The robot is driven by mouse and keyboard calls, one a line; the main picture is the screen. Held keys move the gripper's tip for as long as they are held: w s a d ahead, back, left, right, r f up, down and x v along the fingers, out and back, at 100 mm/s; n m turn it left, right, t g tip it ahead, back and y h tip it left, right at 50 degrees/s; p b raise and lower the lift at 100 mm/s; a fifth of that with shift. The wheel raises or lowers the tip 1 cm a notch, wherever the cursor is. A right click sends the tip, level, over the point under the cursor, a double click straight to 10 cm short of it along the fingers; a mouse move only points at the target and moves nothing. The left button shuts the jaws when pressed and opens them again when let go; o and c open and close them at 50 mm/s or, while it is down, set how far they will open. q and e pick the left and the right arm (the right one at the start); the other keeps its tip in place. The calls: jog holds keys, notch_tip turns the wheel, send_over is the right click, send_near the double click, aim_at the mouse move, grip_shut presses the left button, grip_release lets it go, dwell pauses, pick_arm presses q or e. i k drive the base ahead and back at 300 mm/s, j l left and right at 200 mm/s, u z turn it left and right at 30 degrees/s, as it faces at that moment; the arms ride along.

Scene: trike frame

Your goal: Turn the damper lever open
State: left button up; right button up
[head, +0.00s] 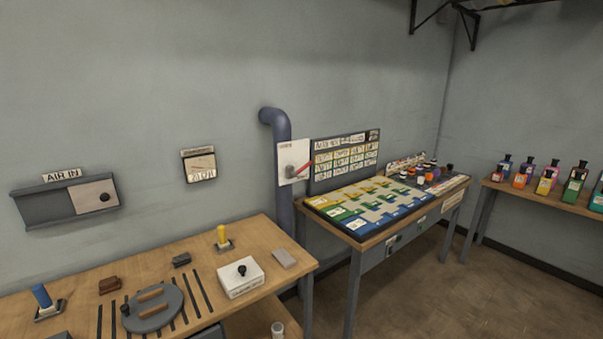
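The damper lever (300,172) is a small red handle on a white plate (287,149). The plate is fixed at the blue-grey duct pipe (283,190), which comes out of the wall and runs down behind the wooden bench. The lever slants up to the right from a grey hub. Small lettering on the plate is too small to read. Neither of my grippers shows in the head view.
A wooden bench (150,270) at the front left holds a white box with a black knob (241,277), a grey disc (152,308) and coloured-handled tools. A table with a coloured board (375,207) stands right of the pipe. Bottles stand on the far-right shelf (540,196). Floor (450,290) is clear at lower right.

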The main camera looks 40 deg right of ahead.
aim_at(295, 175)
jog(key=i+l, duration=0.1)
jog(key=l, duration=0.3)
jog(key=i+l+z, duration=0.1)
jog(key=l, duration=0.3)
jog(key=i+l, duration=0.2)
jog(key=l, duration=0.2)
jog(key=i+l+z, duration=0.1)
jog(key=l, duration=0.3)
jog(key=i+l, duration=0.15)
jog(key=l, duration=0.2)
jog(key=i+l+z, duration=0.1)
jog(key=l, duration=0.3)
jog(key=i+l+z, duration=0.1)
jog(key=l, duration=0.25)
jog(key=i, duration=0.1)
